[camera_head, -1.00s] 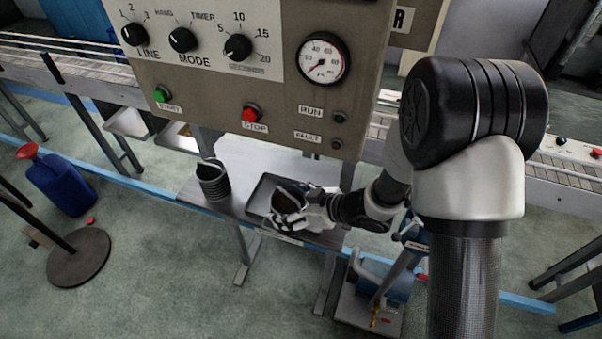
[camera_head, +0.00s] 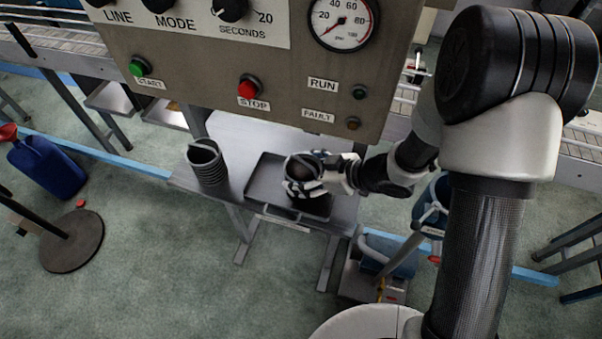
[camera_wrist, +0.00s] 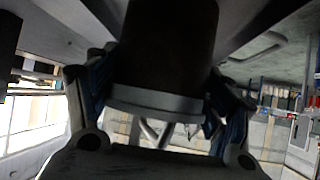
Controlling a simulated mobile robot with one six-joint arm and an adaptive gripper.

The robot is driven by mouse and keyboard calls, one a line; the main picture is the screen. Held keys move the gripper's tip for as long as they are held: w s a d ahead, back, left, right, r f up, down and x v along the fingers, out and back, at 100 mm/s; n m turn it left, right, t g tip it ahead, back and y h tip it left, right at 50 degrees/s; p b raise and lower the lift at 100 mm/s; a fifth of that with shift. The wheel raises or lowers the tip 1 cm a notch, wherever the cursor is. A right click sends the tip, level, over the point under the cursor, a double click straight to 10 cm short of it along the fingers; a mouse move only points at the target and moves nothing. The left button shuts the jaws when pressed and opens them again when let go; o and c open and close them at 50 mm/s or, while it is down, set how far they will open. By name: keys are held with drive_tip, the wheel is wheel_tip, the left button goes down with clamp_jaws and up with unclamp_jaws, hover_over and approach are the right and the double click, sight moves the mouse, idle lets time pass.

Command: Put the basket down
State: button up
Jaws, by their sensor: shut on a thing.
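The basket, a dark round container (camera_head: 302,164), is held upright or nearly so at the grey tray (camera_head: 262,188) on the metal table. My gripper (camera_head: 304,186) comes in from the right and is shut around its side. The fingers hide much of its wall, and I cannot tell whether its bottom touches the tray. In the wrist view the dark container (camera_wrist: 165,45), with a grey band at its lower edge in the picture, fills the space between my fingers (camera_wrist: 160,105).
A ribbed grey cylindrical container (camera_head: 207,165) stands on the table (camera_head: 228,140) left of the tray. The control panel (camera_head: 200,75) overhangs the table's back. A blue jug (camera_head: 47,168) and a round stand base (camera_head: 71,243) are on the floor at left.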

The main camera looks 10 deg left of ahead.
drive_tip(key=shift+d+r, duration=0.1)
drive_tip(key=shift+f, duration=0.2)
drive_tip(key=o, duration=1.1)
drive_tip(key=shift+c, duration=0.2)
drive_tip(key=shift+r, duration=0.1)
drive_tip(key=shift+d+r, duration=0.1)
drive_tip(key=shift+r, duration=0.15)
drive_tip(key=p+v, duration=0.5)
drive_tip(key=v, duration=0.6)
drive_tip(key=shift+d+r, duration=0.2)
drive_tip(key=shift+d, duration=0.05)
